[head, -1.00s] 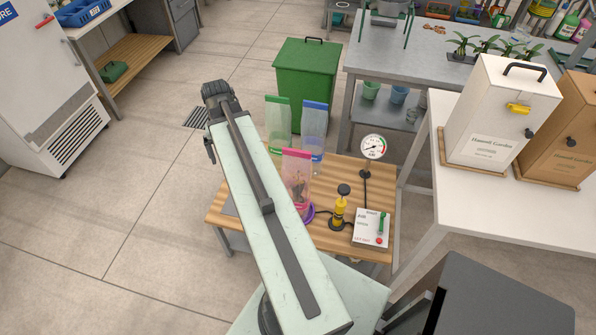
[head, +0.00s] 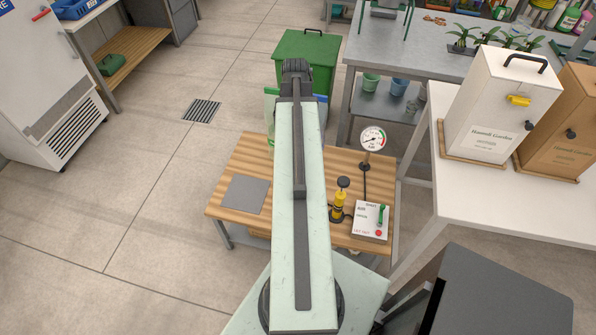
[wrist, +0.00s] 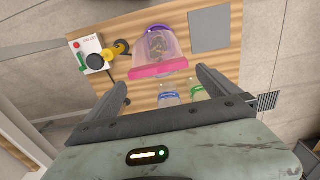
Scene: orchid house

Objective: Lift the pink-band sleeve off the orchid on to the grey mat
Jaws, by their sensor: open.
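The clear sleeve with the pink band (wrist: 158,68) stands on the wooden table in the wrist view, its pink rim nearest the camera. The dark orchid (wrist: 157,43) shows through its wall, with purple at the base. In the head view my arm hides both. The grey mat (head: 244,194) lies bare at the table's left; it also shows in the wrist view (wrist: 209,29). My gripper (wrist: 160,78) is open and empty, with its two fingers apart on either side of the pink rim in the picture. I cannot tell how far above the rim they are.
Blue-band (wrist: 168,98) and green-band (wrist: 196,93) sleeves stand close by. A yellow pump (head: 340,203), a gauge (head: 373,139) and a white control box (head: 370,220) occupy the table's right. A green bin (head: 309,58) stands behind.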

